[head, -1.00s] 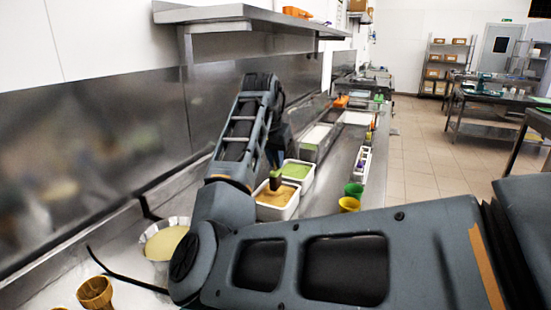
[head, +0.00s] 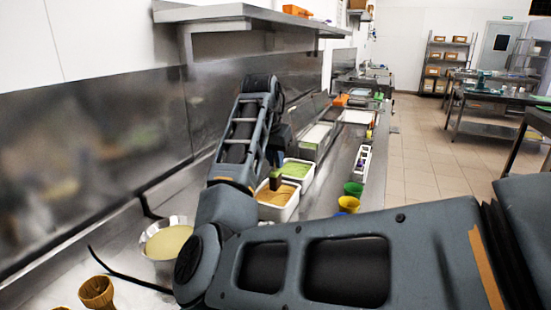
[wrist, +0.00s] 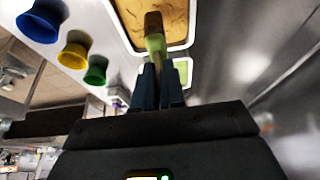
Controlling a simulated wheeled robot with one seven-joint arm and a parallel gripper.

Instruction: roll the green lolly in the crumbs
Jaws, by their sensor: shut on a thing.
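My gripper (wrist: 157,75) is shut on the green lolly (wrist: 155,43). The lolly has a green part by the fingers and a dark brown far end. In the wrist view the brown end lies over the tan crumbs (wrist: 165,15) in a white tub. In the head view the lolly (head: 275,183) hangs down at the tub of crumbs (head: 279,213), near its back left side. My arm partly covers this spot. I cannot tell whether the brown end touches the crumbs.
A tub of green stuff (head: 297,170) stands just behind the crumbs. Yellow (head: 348,204) and green (head: 354,189) cups stand to the right. A metal bowl of pale yellow stuff (head: 166,241) is at the left, and a steel wall (head: 90,165) runs behind.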

